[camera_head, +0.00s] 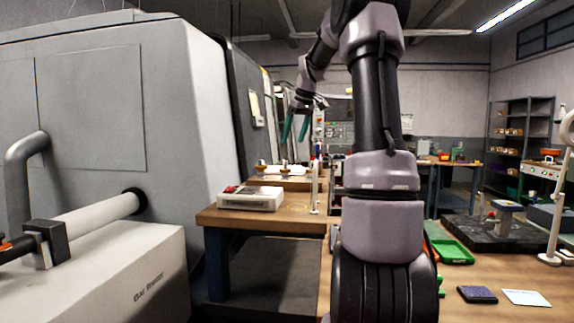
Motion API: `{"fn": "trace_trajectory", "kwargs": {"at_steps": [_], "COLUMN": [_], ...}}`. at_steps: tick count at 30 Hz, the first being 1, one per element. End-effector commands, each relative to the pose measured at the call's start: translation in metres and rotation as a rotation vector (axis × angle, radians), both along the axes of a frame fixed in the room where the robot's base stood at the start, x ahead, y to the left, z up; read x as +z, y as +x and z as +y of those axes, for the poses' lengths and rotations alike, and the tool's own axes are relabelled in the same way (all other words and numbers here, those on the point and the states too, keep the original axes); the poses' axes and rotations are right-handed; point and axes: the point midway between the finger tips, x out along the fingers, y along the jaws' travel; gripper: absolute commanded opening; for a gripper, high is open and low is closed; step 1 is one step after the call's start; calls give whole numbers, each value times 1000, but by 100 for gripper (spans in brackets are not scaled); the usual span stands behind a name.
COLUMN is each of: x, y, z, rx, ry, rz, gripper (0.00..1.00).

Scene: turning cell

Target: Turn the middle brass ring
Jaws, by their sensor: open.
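My gripper (294,137) has two teal fingers that point down, with a gap between them. It is open and empty, in the air above the back part of the wooden bench. Below it, a pale plate (270,176) lies on the bench with small brass-coloured parts standing on it. One brass part (262,164) is at the left and another (283,165) is nearly straight below my gripper. They are too small and far off to tell which is the middle ring. My gripper is clearly apart from them. My arm may hide part of the plate's right side.
A beige device (250,199) sits on the wooden bench's (265,219) near end, with a thin upright post (315,187) to its right. A large grey machine (110,100) fills the left. A green tray (452,251) and a dark notebook (477,294) lie on the right-hand table.

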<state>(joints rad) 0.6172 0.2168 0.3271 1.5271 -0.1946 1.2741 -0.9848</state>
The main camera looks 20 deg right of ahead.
Motion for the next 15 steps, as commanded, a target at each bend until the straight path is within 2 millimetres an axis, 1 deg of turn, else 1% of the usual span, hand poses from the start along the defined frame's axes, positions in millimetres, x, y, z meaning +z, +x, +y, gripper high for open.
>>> {"fn": "trace_trajectory", "kwargs": {"at_steps": [2,5,8,15], "x": [-3,-12,-27,-70], "y": [4,8,13,30], "z": [-4,-4,-1,4], "rx": [7,10,10,10], "ry": [1,1,2,3], "rz": [0,1,3,3], "gripper": [82,82,82,82]}}
